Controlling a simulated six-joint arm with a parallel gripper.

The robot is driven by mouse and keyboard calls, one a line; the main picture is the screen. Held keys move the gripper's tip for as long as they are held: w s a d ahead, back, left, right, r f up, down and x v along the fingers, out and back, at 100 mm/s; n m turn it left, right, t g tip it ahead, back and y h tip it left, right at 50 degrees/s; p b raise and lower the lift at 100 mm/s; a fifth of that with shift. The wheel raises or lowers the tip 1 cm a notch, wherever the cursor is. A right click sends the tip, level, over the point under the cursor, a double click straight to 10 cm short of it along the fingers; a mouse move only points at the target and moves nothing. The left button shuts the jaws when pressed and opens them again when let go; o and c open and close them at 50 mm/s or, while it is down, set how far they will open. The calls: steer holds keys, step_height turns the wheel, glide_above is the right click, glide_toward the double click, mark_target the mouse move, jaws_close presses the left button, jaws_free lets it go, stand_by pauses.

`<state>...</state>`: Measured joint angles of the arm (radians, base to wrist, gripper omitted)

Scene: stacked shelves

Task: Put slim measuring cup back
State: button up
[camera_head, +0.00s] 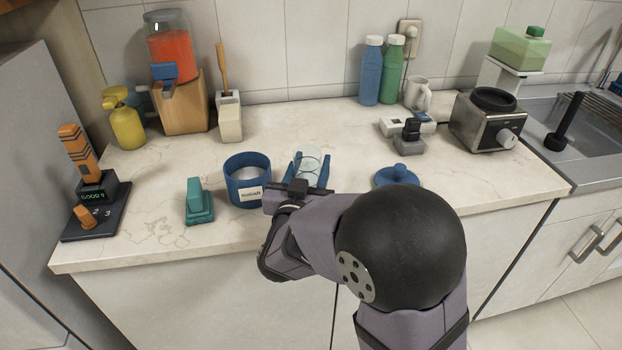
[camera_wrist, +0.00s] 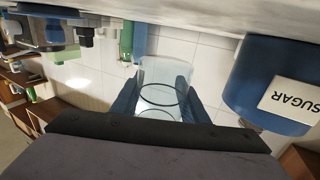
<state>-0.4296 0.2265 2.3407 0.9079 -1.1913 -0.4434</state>
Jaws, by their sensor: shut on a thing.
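My gripper (camera_head: 307,171) is over the front middle of the counter, just right of the blue sugar canister. Its two blue fingers are shut on a slim clear measuring cup (camera_head: 309,158). In the wrist view the cup (camera_wrist: 160,98) is see-through, with dark ring lines, and sits between the fingers. The blue canister (camera_head: 237,189) stands open on the counter with a white SUGAR label; it also shows at the right of the wrist view (camera_wrist: 243,90). A blue knobbed lid (camera_head: 398,176) lies on the counter right of my gripper. I cannot tell whether the cup touches the counter.
A teal block-like item (camera_head: 198,205) stands left of the canister. A grey device (camera_head: 409,140) and a black-topped appliance (camera_head: 484,122) stand to the right. Blue (camera_head: 371,75) and green (camera_head: 391,75) bottles and a mug (camera_head: 417,94) stand behind. The counter behind the canister is clear.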

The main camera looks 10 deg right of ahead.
steer(key=shift+f, duration=1.8)
steer(key=shift+f+b, duration=0.1)
steer(key=shift+b, duration=0.2)
steer(key=shift+f, duration=0.1)
steer(key=o, duration=1.2)
